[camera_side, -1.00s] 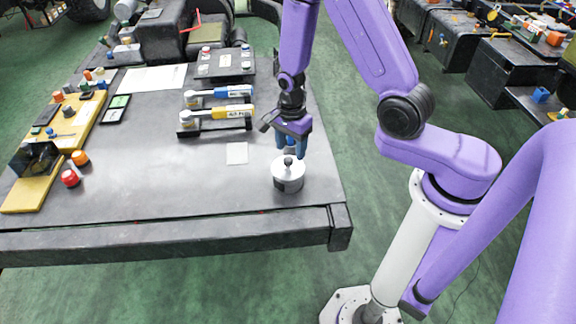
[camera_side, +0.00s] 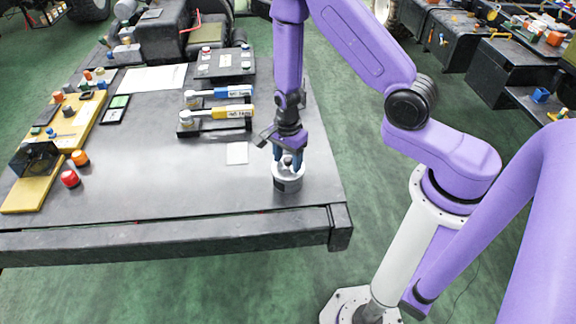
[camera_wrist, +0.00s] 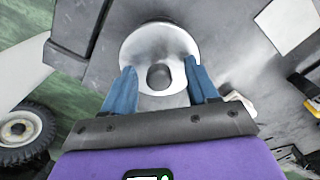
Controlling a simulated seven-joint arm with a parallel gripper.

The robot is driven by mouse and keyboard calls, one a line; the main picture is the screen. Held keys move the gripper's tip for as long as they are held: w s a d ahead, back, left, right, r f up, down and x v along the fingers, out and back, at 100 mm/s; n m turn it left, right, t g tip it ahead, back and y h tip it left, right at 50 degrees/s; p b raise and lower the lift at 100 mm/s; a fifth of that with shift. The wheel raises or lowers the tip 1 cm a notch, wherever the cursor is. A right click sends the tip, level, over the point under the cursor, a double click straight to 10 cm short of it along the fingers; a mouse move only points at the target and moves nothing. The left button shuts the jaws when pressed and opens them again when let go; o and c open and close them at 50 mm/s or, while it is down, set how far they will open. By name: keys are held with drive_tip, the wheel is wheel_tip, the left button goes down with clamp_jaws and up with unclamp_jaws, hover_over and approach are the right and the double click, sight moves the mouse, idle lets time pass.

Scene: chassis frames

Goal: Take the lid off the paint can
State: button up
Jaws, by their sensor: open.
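The silver paint can (camera_side: 289,182) stands upright near the right front corner of the dark table. Its round lid with a dark knob (camera_wrist: 160,76) shows from above in the wrist view. My gripper (camera_side: 288,163) points down just over the lid, and its blue fingers sit on either side of the knob. In the wrist view my gripper (camera_wrist: 163,82) is open, with gaps between the fingers and the knob. The fingertips overlap the lid in the picture; whether they touch it I cannot tell.
A white square (camera_side: 237,153) lies just behind and left of the can. Two handled tools on a dark rack (camera_side: 214,120) stand farther back. Red (camera_side: 70,178) and orange (camera_side: 80,158) knobs are at the left. The table middle is clear.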

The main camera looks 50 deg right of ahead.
drive_tip(key=shift+f, duration=0.2)
clamp_jaws()
drive_tip(key=shift+r, duration=0.3)
idle(0.4)
